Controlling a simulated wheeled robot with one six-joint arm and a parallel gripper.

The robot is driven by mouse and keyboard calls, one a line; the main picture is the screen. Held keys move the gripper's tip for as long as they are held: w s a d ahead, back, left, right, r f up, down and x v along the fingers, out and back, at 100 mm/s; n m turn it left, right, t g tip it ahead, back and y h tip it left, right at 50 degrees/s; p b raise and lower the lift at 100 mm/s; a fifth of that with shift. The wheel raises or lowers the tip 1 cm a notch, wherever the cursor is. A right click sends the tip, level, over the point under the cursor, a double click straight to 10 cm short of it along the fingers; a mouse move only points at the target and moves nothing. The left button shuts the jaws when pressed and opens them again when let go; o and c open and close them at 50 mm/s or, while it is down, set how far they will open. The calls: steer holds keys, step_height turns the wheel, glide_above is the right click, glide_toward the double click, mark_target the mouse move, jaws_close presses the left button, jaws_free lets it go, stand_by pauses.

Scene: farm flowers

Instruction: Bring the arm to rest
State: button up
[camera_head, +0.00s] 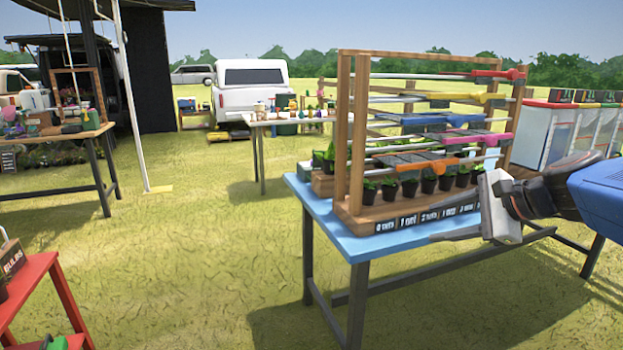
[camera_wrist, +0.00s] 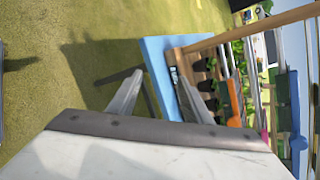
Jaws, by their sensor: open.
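My gripper (camera_head: 492,236) is in the head view at the right, in front of the blue table's front edge, and reaches in from the right on my blue arm. Its two fingers are spread and nothing shows between them. In the wrist view the open fingers of my gripper (camera_wrist: 160,98) point toward the blue table (camera_wrist: 155,50) and the rack. The gripper hides part of the table's front right in the head view.
A wooden rack (camera_head: 341,130) with coloured sliding bars and small potted plants (camera_head: 409,187) stands on the blue table (camera_head: 362,246). White cases (camera_head: 548,135) stand behind at right. A red stand (camera_head: 35,290) is at lower left. Grass between them is clear.

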steer(key=s+f+n+g+h, duration=0.3)
steer(key=s+f+n+h, duration=0.3)
steer(key=s+f+n, duration=1)
steer(key=s+n, duration=0.1)
steer(key=s, duration=0.3)
steer(key=shift+s+d+f+n+g+h, duration=0.2)
steer(key=shift+d+f+n+g+h, duration=0.15)
steer(key=shift+d+n+g+h, duration=0.05)
